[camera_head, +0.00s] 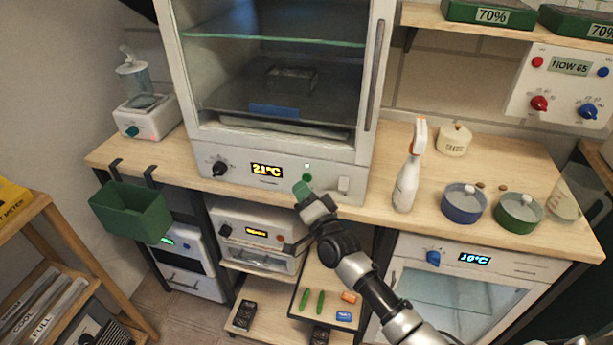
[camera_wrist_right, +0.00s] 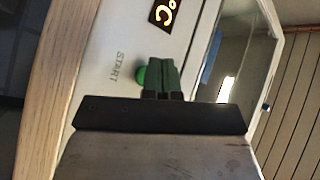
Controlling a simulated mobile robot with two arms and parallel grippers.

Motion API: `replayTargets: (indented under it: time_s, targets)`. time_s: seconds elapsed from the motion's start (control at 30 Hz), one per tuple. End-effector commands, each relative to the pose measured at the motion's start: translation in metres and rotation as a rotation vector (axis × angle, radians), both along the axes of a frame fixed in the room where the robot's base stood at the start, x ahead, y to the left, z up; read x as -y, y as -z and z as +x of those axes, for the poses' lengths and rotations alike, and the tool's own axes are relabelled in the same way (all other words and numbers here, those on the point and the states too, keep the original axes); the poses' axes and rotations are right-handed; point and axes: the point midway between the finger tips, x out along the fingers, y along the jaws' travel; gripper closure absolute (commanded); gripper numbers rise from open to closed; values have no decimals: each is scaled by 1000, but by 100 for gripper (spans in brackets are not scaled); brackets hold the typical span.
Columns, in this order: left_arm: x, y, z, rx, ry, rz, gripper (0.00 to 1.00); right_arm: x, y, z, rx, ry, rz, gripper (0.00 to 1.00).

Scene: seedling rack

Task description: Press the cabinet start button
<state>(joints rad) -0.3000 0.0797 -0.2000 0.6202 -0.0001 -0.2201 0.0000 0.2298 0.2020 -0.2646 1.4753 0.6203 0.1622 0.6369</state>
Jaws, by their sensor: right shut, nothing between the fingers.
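The white cabinet (camera_head: 240,172) stands on the wooden counter, with an amber 21°C display (camera_head: 267,170) on its front panel. Its round green start button (camera_head: 308,177) is on that panel, right of the display. In the right wrist view the button (camera_wrist_right: 140,77) sits beside the printed word START (camera_wrist_right: 117,68) and is partly hidden by my fingers. My right gripper (camera_head: 302,189) is shut and empty, its green fingertips right at the button. They overlap it in the right wrist view (camera_wrist_right: 163,75); I cannot tell whether they touch it. My left gripper is not in view.
A white rocker switch (camera_head: 344,185) is right of the button and a black knob (camera_head: 219,168) is left of the display. A spray bottle (camera_head: 408,170) stands on the counter to the right. A green bin (camera_head: 132,212) hangs at the left edge.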

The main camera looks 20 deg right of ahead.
Motion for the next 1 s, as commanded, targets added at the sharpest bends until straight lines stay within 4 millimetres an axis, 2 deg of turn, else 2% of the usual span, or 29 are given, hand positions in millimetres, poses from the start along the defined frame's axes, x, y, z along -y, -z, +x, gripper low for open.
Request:
replayTargets:
  time_s: [0.37,0.8,1.0]
  targets:
    - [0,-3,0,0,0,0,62,-2,-1,-3,0,0,-1,100]
    - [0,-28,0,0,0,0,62,-25,-2,-37,-1,-2,-1,100]
    - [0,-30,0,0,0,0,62,-30,-1,-44,1,0,-1,100]
